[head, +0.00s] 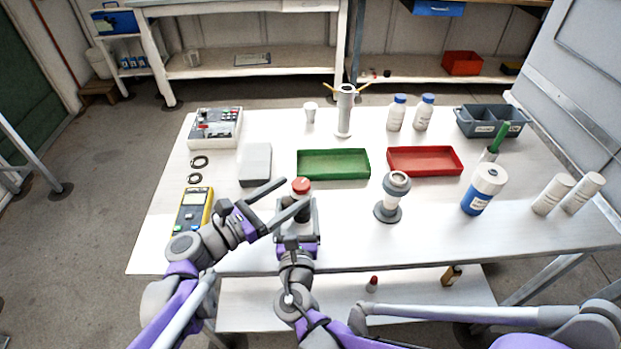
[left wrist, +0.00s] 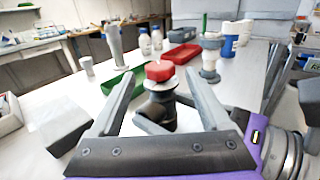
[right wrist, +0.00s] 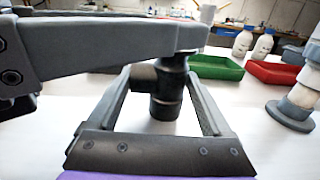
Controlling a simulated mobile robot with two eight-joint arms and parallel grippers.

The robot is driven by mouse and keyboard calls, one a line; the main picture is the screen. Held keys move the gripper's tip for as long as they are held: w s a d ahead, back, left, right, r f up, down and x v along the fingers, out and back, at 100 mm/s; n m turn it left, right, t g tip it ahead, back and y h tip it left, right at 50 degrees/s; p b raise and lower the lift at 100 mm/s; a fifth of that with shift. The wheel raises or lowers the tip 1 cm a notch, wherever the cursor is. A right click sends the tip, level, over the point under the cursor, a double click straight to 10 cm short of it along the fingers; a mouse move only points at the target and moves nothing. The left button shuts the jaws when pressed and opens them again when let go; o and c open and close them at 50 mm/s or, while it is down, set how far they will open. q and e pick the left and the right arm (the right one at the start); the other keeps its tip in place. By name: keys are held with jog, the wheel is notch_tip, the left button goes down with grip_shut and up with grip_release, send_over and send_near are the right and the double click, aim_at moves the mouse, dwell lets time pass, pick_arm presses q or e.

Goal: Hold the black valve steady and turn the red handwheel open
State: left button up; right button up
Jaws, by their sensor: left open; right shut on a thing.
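The black valve (left wrist: 158,108) stands upright near the table's front edge, with the red handwheel (head: 301,186) on top. In the left wrist view the handwheel (left wrist: 159,70) sits above a pale collar. My right gripper (right wrist: 160,85) is shut on the black valve body, which also shows between its fingers in the right wrist view (right wrist: 167,100). My left gripper (head: 296,193) is open, its fingers reaching to either side of the handwheel from the left. In the right wrist view, my left gripper crosses over the valve and hides the handwheel.
A green tray (head: 333,178) and a red tray (head: 424,174) lie behind the valve. A grey-white box (head: 255,165) and yellow meter (head: 193,212) are at left. A glass-bodied fitting (head: 392,197) and blue-white bottle (head: 484,189) stand at right.

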aim_at(306, 180)
pick_arm(q)
jog(key=x, duration=0.6)
jog(key=shift+w+d, duration=0.25)
jog(key=shift+d, duration=0.05)
grip_shut()
jog(key=shift+w+a+n+t+y, duration=0.1)
jog(key=shift+w+n+t+y, duration=0.05)
jog(key=shift+n+t+y, duration=1.3)
jog(key=shift+w+a+n+t+y, duration=0.15)
jog(key=shift+a+n+t+y, duration=0.1)
jog(key=shift+n+t+y, duration=0.6)
jog(key=shift+m, duration=0.3)
grip_release()
